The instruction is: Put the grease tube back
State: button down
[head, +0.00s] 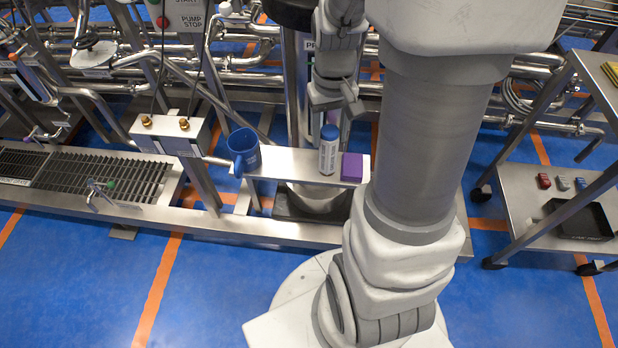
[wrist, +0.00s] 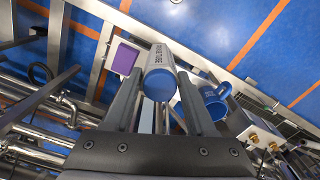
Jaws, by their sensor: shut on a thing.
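The grease tube (head: 328,157) is a white cylinder with dark lettering and a blue cap. It is upright at the narrow steel shelf (head: 280,162), between a blue mug (head: 244,151) and a purple box (head: 352,167). My gripper (head: 335,108) comes down from above at its cap, partly lost among other grey parts. In the wrist view the tube (wrist: 160,55) lies between the two dark fingers (wrist: 160,84), cap end towards me, and they are shut on it. I cannot tell whether its base touches the shelf.
The mug stands left of the tube and the purple box is close on its right. A steel trolley (head: 522,185) at the right carries a black tray (head: 578,219) and several small items. Pipes run behind. A drain grating (head: 90,175) is at the left; blue floor is clear in front.

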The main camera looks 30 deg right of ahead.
jog(key=shift+s+d+f+b, duration=0.35)
jog(key=shift+s+d+f, duration=0.1)
jog(key=shift+s, duration=0.1)
jog(key=w+f+b, duration=0.4)
jog(key=w+f, duration=0.6)
jog(key=w, duration=0.1)
jog(key=shift+w+f, duration=0.2)
jog(key=shift+f, duration=0.2)
jog(key=shift+a+b, duration=0.1)
jog(key=shift+b, duration=0.2)
jog(key=shift+f, duration=0.2)
jog(key=shift+c, duration=1.1)
grip_release()
jog(key=shift+r, duration=0.15)
